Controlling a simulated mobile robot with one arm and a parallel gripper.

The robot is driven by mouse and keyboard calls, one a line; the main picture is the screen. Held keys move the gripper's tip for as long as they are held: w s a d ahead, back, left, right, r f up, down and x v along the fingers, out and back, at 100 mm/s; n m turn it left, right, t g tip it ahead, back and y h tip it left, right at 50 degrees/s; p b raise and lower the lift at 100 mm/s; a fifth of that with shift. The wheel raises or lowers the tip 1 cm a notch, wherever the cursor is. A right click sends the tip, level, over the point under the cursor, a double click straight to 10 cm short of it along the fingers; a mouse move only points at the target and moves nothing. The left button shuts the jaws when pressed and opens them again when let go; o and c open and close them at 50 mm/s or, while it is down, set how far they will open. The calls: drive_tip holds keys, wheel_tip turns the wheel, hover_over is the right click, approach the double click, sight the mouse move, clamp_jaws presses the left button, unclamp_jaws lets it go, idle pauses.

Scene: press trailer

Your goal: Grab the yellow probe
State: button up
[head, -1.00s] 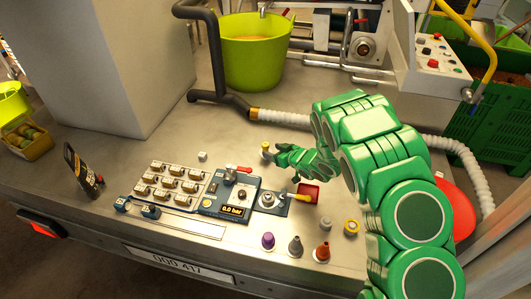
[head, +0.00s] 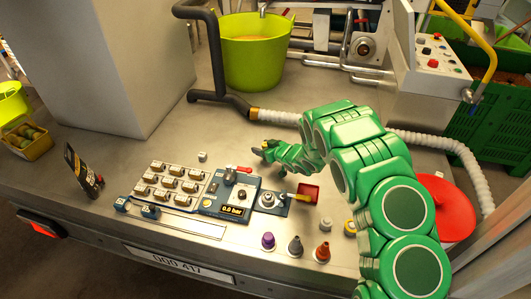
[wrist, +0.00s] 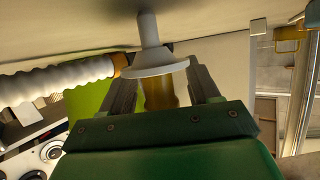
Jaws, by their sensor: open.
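The yellow probe (head: 265,144) stands on the metal bench near the hose, mostly hidden by my gripper (head: 265,153) in the head view. In the wrist view, an amber-yellow cylinder (wrist: 160,97) shows between the two dark fingers of my gripper (wrist: 160,88), which are apart. A pale grey-white flange with a stem (wrist: 148,62) is in front of the cylinder and hides part of it. I cannot tell whether either finger touches the probe.
A purple cone (head: 268,241), a grey cone (head: 295,246) and an orange cone (head: 322,252) stand near the front edge. A white ribbed hose (head: 281,117) runs behind my gripper.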

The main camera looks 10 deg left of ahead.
drive_tip(key=c, duration=1)
drive_tip(key=shift+c, duration=0.2)
drive_tip(key=shift+r, duration=0.5)
wheel_tip(320, 180, up, 2)
drive_tip(key=shift+r, duration=0.1)
drive_tip(key=s+d+r, duration=0.6)
drive_tip(key=s+r, duration=0.3)
drive_tip(key=s, duration=0.3)
drive_tip(key=shift+s+r, duration=0.35)
